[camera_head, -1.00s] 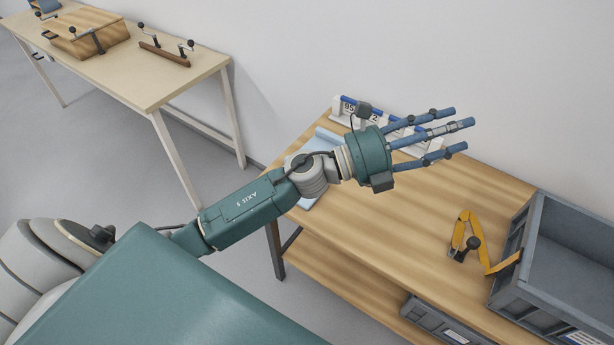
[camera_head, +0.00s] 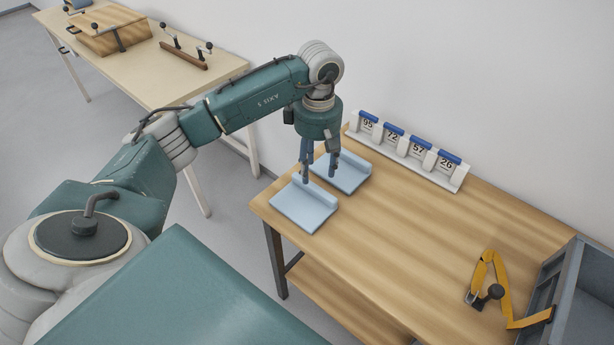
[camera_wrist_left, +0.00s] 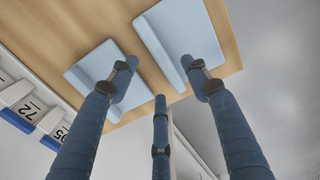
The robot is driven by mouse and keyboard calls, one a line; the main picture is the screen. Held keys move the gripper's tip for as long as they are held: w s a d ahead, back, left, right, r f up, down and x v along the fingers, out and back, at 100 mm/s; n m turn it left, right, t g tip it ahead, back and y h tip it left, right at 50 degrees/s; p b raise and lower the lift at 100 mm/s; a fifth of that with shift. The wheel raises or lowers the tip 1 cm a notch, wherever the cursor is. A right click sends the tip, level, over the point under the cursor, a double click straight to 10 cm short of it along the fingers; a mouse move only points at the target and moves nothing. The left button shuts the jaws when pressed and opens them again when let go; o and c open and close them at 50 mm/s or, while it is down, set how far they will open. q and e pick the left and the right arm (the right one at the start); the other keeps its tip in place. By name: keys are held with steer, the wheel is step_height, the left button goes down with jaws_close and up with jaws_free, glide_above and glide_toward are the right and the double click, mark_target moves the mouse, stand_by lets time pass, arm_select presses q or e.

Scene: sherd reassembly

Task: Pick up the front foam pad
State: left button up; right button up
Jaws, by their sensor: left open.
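Two light blue foam pads, each with a raised ridge along one edge, lie on the wooden table. The front foam pad (camera_head: 302,208) is nearer the table's front left corner. The other pad (camera_head: 350,172) lies just behind it. My left gripper (camera_head: 320,180) is open and empty. It points down above the pads, its fingertips close to the front pad's ridge in the head view. In the left wrist view the front pad (camera_wrist_left: 183,33) is at the upper right and the other pad (camera_wrist_left: 95,72) at the left. My right gripper is in neither view.
A white rack (camera_head: 405,152) with blue-topped number cards stands along the wall behind the pads. A yellow folding tool (camera_head: 482,275) and a grey crate (camera_head: 580,295) are at the right. The middle of the wooden table (camera_head: 420,235) is clear. Another table (camera_head: 165,75) with clamps stands at the back left.

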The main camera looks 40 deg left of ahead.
mark_target(315, 184)
arm_select(q)
step_height(315, 184, down, 7)
steer(key=shift+w+a+r+p, duration=0.1)
steer(key=shift+p, duration=0.6)
steer(key=c, duration=1.1)
